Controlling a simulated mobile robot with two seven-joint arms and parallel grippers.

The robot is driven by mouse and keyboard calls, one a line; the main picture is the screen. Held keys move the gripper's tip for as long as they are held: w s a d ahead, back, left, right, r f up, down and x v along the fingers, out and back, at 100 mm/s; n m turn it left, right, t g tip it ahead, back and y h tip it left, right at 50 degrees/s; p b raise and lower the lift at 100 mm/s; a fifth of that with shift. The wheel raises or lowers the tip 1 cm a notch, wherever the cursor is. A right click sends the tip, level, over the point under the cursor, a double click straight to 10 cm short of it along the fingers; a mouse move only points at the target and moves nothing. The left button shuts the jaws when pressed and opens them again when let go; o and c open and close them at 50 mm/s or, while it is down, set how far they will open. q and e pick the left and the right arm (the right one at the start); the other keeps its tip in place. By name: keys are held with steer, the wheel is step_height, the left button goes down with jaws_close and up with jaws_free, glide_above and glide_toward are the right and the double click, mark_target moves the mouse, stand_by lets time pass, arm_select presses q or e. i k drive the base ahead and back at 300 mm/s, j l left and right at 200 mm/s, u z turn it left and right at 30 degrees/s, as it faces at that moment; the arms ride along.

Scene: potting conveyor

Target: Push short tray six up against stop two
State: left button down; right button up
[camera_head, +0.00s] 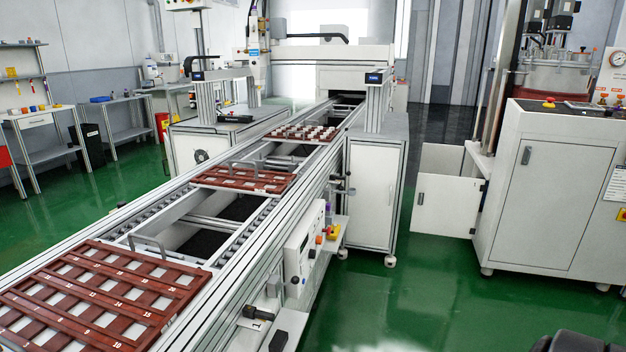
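Three reddish-brown trays sit on the conveyor. The near tray (128,269) is large and slotted, with white numbers on its bars. The middle tray (243,184) is shorter front to back and has a wire handle standing up. The far tray (275,134) carries several small whitish pieces. No label reading six is legible, so I cannot tell for certain which is short tray six; the middle one looks shortest. A metal loop (148,243) stands at the near tray's far edge. I cannot make out which part is stop two. Neither of my grippers shows.
The conveyor's right rail (259,238) carries a control box (304,246) with buttons. An open section of roller track lies between the near and middle trays.

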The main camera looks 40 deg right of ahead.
mark_target(256, 182)
steer(key=z, duration=0.95)
steer(key=i+l, duration=0.55)
steer(key=i+l+u, duration=0.15)
steer(key=i+l, duration=0.9)
steer(key=l, duration=0.2)
steer(key=i+l+u, duration=0.15)
steer(key=i+l, duration=0.4)
steer(key=l, duration=0.05)
